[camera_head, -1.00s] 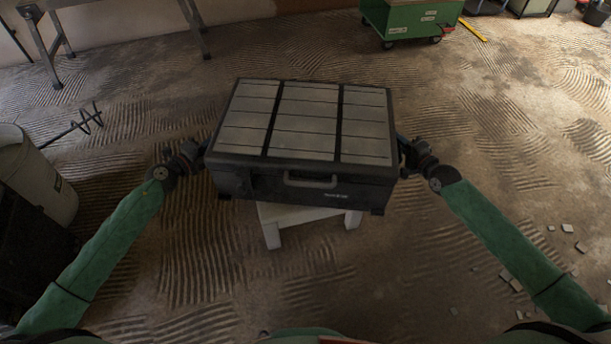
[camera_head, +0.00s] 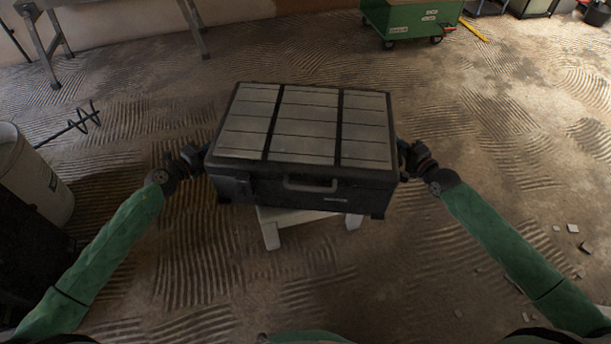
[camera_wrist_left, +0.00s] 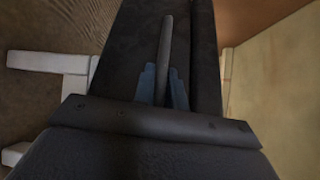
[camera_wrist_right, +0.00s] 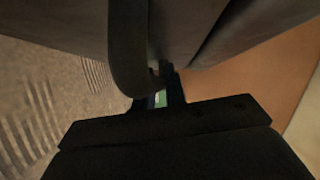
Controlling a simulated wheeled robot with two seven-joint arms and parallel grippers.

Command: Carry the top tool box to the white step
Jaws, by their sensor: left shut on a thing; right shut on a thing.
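The tool box (camera_head: 302,125) is dark with grey lid panels and a front handle, and looks level in the head view. The white step (camera_head: 290,218) is beneath it, mostly hidden; its front legs show, and white parts also show in the left wrist view (camera_wrist_left: 48,62). I cannot tell whether box and step touch. My left gripper (camera_head: 204,155) is at the box's left side, its blue fingers (camera_wrist_left: 164,85) shut around a bar handle. My right gripper (camera_head: 402,158) is shut at the right side, by a dark handle (camera_wrist_right: 128,60); its fingertips are partly hidden.
A pale bucket (camera_head: 35,180) stands at the left, near a mixing paddle (camera_head: 85,122). A green wheeled cart (camera_head: 412,18) and a table's metal legs (camera_head: 48,50) are at the back. Small tile pieces (camera_head: 572,228) lie at the right. The ridged floor around the step is mostly clear.

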